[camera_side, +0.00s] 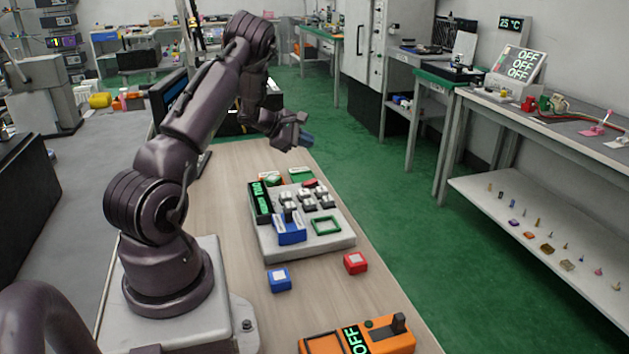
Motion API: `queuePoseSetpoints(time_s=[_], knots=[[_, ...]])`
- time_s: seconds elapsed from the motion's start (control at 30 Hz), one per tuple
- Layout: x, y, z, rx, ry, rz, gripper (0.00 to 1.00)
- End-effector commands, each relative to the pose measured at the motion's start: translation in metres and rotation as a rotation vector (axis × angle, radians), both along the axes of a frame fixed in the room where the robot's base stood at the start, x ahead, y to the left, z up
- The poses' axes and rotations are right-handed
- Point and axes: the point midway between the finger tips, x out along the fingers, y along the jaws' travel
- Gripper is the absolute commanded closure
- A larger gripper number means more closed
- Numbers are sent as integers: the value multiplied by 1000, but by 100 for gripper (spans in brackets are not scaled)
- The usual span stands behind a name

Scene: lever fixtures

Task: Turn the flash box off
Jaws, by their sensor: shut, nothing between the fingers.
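No label that I can read names the flash box. An orange box (372,338) at the bottom of the view has a green "OFF" display and a dark upright lever (399,322) at its right end. A grey panel (300,242) in the middle of the table carries a dark display (260,202) with green text, several grey-and-black keys, a blue block (289,230) and a green square frame (326,226). My gripper (304,137) is shut and empty, raised beyond the far end of the panel, touching nothing that I can see. It is small in view.
A blue cube (280,280) and a red cube (355,263) lie on the table (235,250) between panel and orange box. Green pieces (301,175) sit at the panel's far edge. A bench (560,125) at right holds a white "OFF" display (516,66).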

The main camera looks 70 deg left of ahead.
Motion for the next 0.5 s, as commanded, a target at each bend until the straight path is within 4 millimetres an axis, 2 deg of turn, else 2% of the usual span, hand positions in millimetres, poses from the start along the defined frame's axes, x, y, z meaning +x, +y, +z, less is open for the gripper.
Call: queuePoseSetpoints(time_s=[0.27,0.5], knots=[[0,-1,-3,0,3,-2,100],[5,-1,-27,-2,5,-3,100]])
